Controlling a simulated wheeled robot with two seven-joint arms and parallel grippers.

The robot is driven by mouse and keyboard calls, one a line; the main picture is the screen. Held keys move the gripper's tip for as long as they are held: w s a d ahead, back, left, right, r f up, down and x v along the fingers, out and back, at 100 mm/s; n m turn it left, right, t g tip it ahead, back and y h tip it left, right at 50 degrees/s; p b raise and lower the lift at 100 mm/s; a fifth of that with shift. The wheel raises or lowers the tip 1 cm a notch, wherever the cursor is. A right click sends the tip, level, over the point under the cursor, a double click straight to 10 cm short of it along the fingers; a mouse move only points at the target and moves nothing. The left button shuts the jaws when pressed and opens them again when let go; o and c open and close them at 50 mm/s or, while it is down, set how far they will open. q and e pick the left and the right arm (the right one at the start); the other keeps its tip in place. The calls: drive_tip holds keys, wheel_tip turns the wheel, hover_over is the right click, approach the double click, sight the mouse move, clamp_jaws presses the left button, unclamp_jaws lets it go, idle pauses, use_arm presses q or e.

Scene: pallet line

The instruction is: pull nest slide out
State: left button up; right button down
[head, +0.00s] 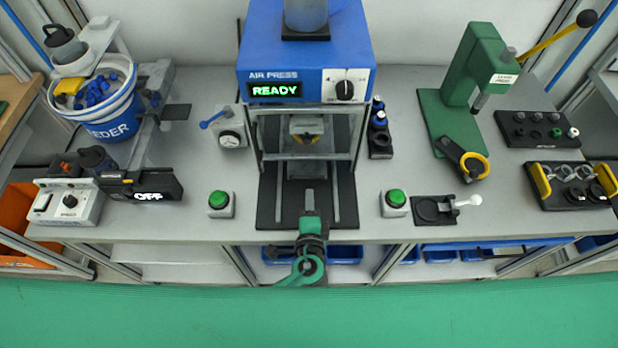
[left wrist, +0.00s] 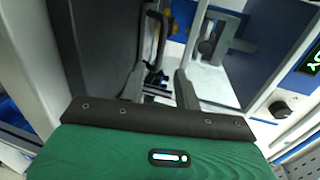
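The blue air press (head: 305,70) stands at the middle back of the bench, its display reading READY. Its black base plate (head: 265,215), with two pale rails, reaches to the bench's front edge. The nest slide cannot be made out clearly; the area under the clear guard (head: 280,145) is partly visible. My left gripper (head: 309,200) is over the front of the base plate, between the rails, turned on its side. In the left wrist view, its dark fingers (left wrist: 160,85) stand apart with a gap between them. I cannot tell whether they touch anything. My right gripper is not in view.
Green buttons stand left (head: 220,202) and right (head: 394,201) of the base plate. A green hand press (head: 465,90) stands at right, a blue-and-white bucket (head: 105,115) at left.

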use_arm(q)
drive_tip(key=p+x, duration=0.2)
drive_tip(key=x, duration=0.5)
drive_tip(key=shift+w+f, duration=0.1)
drive_tip(key=shift+w, duration=0.3)
clamp_jaws()
